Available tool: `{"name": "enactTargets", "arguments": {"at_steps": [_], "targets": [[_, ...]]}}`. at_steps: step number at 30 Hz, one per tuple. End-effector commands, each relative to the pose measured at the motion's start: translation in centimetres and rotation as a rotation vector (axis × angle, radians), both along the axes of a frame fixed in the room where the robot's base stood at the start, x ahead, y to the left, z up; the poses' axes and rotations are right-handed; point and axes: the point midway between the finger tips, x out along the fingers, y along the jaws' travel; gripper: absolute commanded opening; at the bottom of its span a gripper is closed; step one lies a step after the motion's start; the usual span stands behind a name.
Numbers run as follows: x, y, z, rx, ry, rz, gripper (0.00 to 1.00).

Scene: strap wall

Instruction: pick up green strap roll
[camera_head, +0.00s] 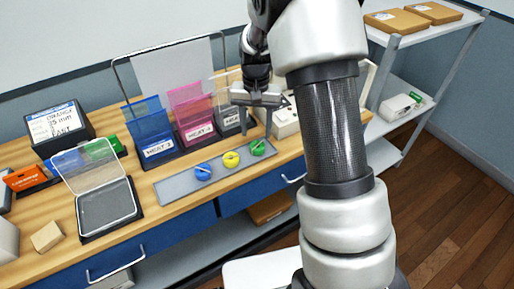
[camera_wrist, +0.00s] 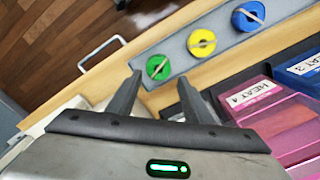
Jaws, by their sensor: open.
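The green strap roll (camera_head: 257,147) is at the right end of a grey tray (camera_head: 176,190) on the wooden bench, in line with a yellow roll (camera_head: 231,159) and a blue roll (camera_head: 203,171). In the wrist view the green roll (camera_wrist: 158,68) lies just beyond and between the two fingertips. My gripper (camera_head: 257,130) is open and empty, above the bench near the green roll. In the wrist view its two fingers (camera_wrist: 160,78) stand apart. I cannot tell the exact height of the fingertips over the roll.
Blue and pink labelled bins (camera_head: 190,112) stand behind the tray. A clear-lidded box (camera_head: 106,207) is to its left. A white device (camera_head: 284,120) is right behind my gripper. Blue drawers with handles (camera_head: 293,178) are under the bench edge. A shelf rack (camera_head: 399,115) stands at right.

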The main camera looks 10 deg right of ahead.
Motion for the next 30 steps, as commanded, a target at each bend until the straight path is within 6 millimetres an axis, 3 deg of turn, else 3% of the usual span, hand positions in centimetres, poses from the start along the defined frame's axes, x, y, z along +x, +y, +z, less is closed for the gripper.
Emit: {"name": "enactTargets", "arguments": {"at_steps": [7,15,24,26,30], "targets": [[-0.1,-0.1,-1.8,0.001,0.003,-0.001,0.46],[-0.4,-0.2,-5.6,0.0,0.002,0.0,0.46],[-0.3,-0.2,-6.2,0.001,-0.001,0.0,0.46],[-0.3,-0.2,-6.2,0.001,-0.001,0.0,0.4],[-0.3,-0.2,-6.2,0.001,-0.001,0.0,0.16]]}}
